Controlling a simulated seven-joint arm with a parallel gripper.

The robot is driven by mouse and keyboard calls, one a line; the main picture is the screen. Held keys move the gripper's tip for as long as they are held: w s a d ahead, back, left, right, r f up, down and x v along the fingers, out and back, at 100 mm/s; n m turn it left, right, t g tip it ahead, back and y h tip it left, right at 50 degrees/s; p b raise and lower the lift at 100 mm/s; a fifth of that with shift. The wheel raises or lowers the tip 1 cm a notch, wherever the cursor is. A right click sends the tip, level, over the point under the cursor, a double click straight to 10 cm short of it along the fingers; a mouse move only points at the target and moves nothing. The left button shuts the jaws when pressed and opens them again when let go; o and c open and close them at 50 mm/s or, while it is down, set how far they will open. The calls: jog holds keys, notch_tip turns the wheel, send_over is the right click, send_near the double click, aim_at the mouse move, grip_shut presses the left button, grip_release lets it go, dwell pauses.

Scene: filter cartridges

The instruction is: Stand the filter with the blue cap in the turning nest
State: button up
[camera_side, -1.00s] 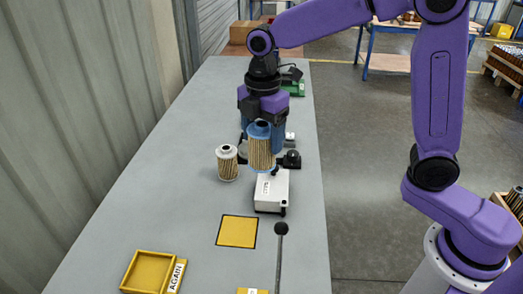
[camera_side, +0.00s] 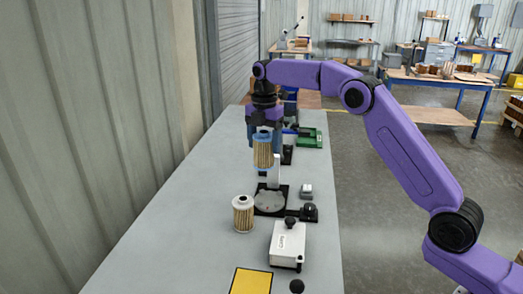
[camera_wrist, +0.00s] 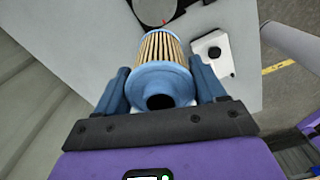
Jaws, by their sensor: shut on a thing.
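The filter with the blue cap (camera_side: 263,152) is between the fingers of my gripper (camera_side: 264,138), which is shut on it. It hangs upright above the bench in the side view. In the wrist view the blue cap (camera_wrist: 160,85) faces the camera, with a finger on each side and pleats beyond. The turning nest (camera_side: 270,201) is a grey disc on a black base, empty, lower in the side view than the held filter. A pale upright plate (camera_side: 274,172) stands at its back edge. A grey disc (camera_wrist: 153,8) shows past the filter in the wrist view.
A second filter with a pale cap (camera_side: 243,214) stands left of the nest. A white box (camera_side: 287,244) with a black knob is in front of it. A yellow square (camera_side: 251,281) lies nearer. A green item (camera_side: 309,138) is at the back right. The bench's left side is clear.

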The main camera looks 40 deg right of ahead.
jog(key=shift+n, duration=0.3)
jog(key=w+d, duration=0.1)
jog(key=d, duration=0.2)
jog(key=w+d+f, duration=0.1)
jog(key=shift+w+d, duration=0.2)
jog(key=shift+w, duration=0.1)
jog(key=shift+f, duration=6.95)
jog(key=shift+f, duration=0.5)
jog(key=o, duration=1.1)
jog(key=shift+o, duration=0.3)
jog(key=shift+r, duration=0.2)
jog(key=shift+r, duration=0.8)
